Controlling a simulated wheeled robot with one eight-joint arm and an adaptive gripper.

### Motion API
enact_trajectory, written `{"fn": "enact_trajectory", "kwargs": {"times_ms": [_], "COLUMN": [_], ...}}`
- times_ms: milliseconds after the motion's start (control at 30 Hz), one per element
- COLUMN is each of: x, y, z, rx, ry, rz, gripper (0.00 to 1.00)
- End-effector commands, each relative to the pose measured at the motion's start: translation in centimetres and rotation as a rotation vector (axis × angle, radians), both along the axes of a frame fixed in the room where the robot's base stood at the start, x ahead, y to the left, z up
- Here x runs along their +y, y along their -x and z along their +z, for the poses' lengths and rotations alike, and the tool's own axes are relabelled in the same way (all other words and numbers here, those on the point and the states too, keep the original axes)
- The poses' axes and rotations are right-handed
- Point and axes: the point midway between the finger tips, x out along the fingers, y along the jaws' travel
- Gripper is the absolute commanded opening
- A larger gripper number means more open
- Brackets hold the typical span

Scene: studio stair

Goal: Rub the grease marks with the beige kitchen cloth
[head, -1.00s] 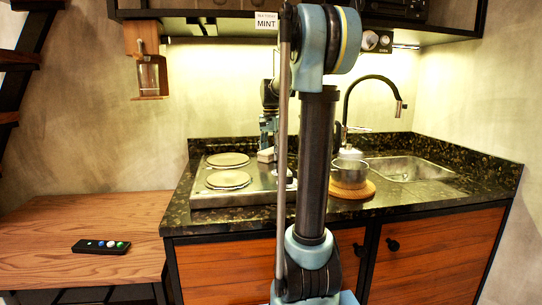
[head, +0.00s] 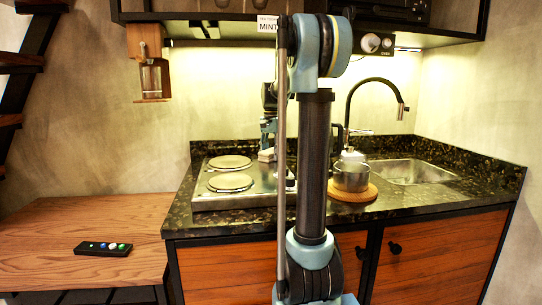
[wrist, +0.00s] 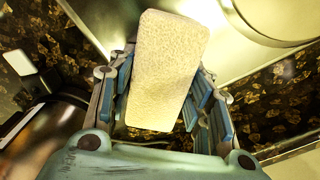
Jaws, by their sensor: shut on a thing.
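The beige kitchen cloth (wrist: 167,70) is a pale, folded, block-like pad between the blue fingers of my gripper (wrist: 166,92) in the wrist view. My gripper is shut on it. In the head view the cloth (head: 267,155) shows small beside my arm, at the back of the steel hob (head: 238,200). My gripper (head: 268,135) is partly hidden behind my arm there. I cannot tell whether the cloth touches the hob. I cannot make out grease marks in either view; the cloth and my arm cover part of the surface.
Two round hotplates (head: 230,182) are on the hob. A metal pot (head: 351,178) stands on a round wooden board (head: 354,193) to its right, before the sink (head: 412,171) and black tap (head: 376,81). A remote (head: 103,249) lies on the wooden bench (head: 60,225).

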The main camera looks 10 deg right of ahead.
Motion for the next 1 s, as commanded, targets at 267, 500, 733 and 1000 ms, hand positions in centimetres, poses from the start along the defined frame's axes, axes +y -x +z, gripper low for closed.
{"fn": "enact_trajectory", "kwargs": {"times_ms": [267, 500, 733, 1000], "x": [0.0, 0.0, 0.0, 0.0], "y": [0.0, 0.0, 0.0, 0.1], "z": [2.3, 4.3, 5.7, 5.9], "rx": [0.001, 0.001, 0.001, 0.001], "ry": [0.001, 0.0, 0.0, 0.0], "rz": [0.0, 0.0, 0.0, 0.0], "gripper": [0.11, 0.11, 0.11, 0.11]}}
